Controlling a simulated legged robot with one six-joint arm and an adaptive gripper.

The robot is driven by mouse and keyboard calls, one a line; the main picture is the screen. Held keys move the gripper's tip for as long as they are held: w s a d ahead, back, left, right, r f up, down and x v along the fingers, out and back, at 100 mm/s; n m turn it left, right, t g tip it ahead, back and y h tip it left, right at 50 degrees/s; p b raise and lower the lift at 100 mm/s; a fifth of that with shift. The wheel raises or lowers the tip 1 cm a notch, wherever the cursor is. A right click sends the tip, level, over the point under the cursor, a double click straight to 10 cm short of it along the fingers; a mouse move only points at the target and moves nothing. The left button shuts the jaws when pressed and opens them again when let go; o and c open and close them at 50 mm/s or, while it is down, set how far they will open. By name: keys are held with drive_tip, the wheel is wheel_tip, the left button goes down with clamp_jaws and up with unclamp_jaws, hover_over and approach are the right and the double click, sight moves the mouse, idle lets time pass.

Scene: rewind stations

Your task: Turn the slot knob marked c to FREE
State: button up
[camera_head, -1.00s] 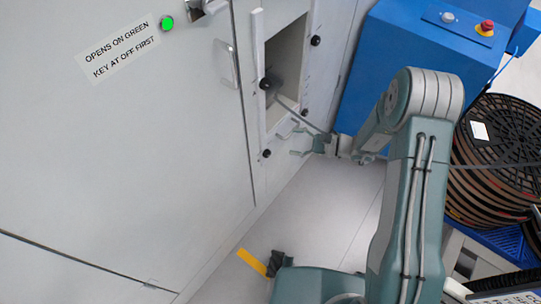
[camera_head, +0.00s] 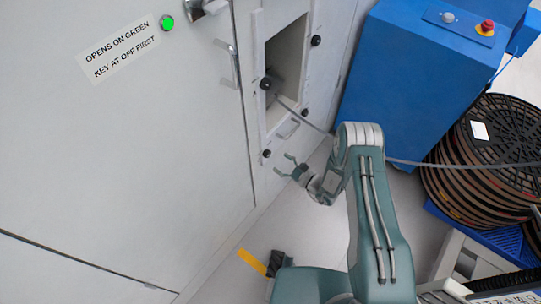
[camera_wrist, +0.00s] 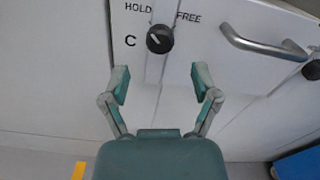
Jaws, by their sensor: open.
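The slot knob marked C (camera_wrist: 159,39) is a round black knob on the pale panel. It lies ahead of my gripper in the wrist view, with HOLD printed at its upper left and FREE at its upper right. Its light pointer mark seems to slant toward the HOLD side. The same knob shows low on the slot panel in the head view (camera_head: 266,153). My gripper (camera_wrist: 160,82) is open and empty, its fingers spread to either side below the knob. In the head view, my gripper (camera_head: 284,165) is close to the knob, apart from it.
A metal handle (camera_wrist: 262,45) is right of the knob, with another black knob (camera_wrist: 312,70) beyond it. Above is an open slot (camera_head: 286,62) with a grey cable running out toward the reel stack (camera_head: 497,145). A blue cabinet (camera_head: 408,85) stands right.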

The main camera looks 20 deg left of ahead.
sight(269, 155)
drive_tip(key=x, duration=0.5)
drive_tip(key=shift+w+a, duration=0.1)
drive_tip(key=shift+a, duration=0.15)
clamp_jaws()
